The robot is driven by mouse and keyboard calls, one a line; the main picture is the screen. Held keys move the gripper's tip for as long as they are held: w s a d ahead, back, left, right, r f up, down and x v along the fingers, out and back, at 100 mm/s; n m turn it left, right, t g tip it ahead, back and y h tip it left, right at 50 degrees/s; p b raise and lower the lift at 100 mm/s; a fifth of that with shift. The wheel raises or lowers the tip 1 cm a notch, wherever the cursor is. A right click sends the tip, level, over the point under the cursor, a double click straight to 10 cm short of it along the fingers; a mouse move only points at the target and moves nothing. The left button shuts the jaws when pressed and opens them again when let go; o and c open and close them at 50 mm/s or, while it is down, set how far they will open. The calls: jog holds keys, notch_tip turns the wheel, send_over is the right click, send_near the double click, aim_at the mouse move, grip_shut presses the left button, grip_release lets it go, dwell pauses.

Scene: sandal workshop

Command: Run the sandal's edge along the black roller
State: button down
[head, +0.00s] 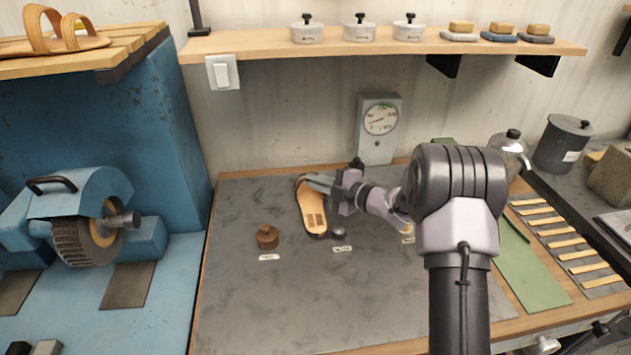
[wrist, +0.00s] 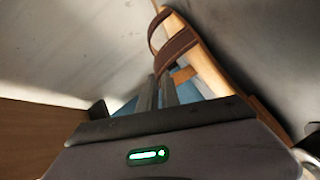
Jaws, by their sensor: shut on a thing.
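The sandal (head: 315,217) is near the back of the grey worktop, with its tan sole facing the head camera and a dark patch at its lower end. My gripper (head: 321,182) is shut on its side. In the wrist view the sandal (wrist: 198,52) shows brown straps and a tan sole edge beyond the gripper fingers (wrist: 168,92). I cannot tell if the sandal touches the worktop. A dark ribbed roller or wheel (head: 80,243) sits under a blue guard on the machine at left, well apart from the sandal.
A brown pot (head: 267,237) and a small dark tin (head: 339,239) stand near the sandal. A gauge box (head: 378,128) is behind. A shelf (head: 270,42) with white pots runs above. A green mat (head: 530,268) lies at right. The front of the worktop is clear.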

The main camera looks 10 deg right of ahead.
jog(key=shift+d, duration=0.15)
jog(key=shift+d, duration=0.35)
jog(key=shift+d, duration=0.4)
dwell(0.6)
dwell(0.7)
jog(key=shift+s+a+f+b, duration=0.2)
jog(key=shift+s+b, duration=0.2)
jog(key=shift+s, duration=0.4)
jog(key=shift+s, duration=0.15)
jog(key=shift+s+a, duration=0.1)
jog(key=shift+s, duration=0.6)
jog(key=shift+s, duration=0.1)
